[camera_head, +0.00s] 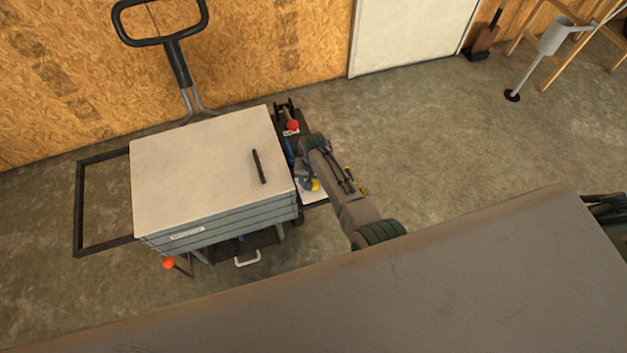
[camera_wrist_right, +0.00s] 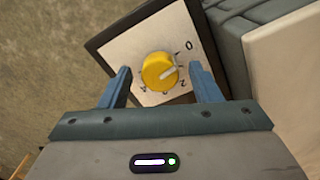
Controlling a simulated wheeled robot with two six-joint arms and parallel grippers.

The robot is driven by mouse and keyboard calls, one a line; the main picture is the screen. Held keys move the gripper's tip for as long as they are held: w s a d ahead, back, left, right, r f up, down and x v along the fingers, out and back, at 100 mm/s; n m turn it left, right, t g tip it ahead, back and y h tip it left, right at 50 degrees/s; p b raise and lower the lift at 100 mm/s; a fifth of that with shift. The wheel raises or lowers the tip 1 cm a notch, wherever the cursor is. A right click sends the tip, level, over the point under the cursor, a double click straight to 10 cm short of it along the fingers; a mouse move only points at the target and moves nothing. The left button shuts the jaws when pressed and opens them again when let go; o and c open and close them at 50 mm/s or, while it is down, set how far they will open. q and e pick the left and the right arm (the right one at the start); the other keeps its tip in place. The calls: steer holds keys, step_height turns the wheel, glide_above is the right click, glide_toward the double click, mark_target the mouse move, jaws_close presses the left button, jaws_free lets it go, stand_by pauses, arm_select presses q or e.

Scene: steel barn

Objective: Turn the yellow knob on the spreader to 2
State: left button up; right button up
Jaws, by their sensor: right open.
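The spreader (camera_head: 215,170) is a boxy grey unit with a pale lid. Its yellow knob (camera_head: 314,186) sits on a white dial plate (camera_head: 315,197) at the right side. In the right wrist view the knob (camera_wrist_right: 157,72) is close, and its pale pointer mark faces right, between the printed 0 and 2. My right gripper (camera_wrist_right: 160,70) is open, with one blue finger on each side of the knob and a visible gap to each. In the head view the right gripper (camera_head: 306,178) is over the dial and partly covers it. My left gripper is out of view.
A red-knobbed lever (camera_head: 292,126) stands behind the dial, another (camera_head: 170,264) at the front left. A black push handle (camera_head: 165,40) rises behind. A large grey-brown surface (camera_head: 450,290) fills the foreground. Concrete floor (camera_head: 440,130) is clear at right.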

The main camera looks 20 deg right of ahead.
steer(key=c, duration=1)
steer(key=shift+m, duration=0.4)
steer(key=m+p, duration=0.1)
steer(key=m, duration=0.2)
steer(key=shift+r, duration=0.1)
steer(key=m+p, duration=0.1)
steer(key=m, duration=0.2)
steer(key=shift+m, duration=0.3)
steer(key=m, duration=0.4)
steer(key=shift+p, duration=0.3)
steer(key=shift+m, duration=2.1)
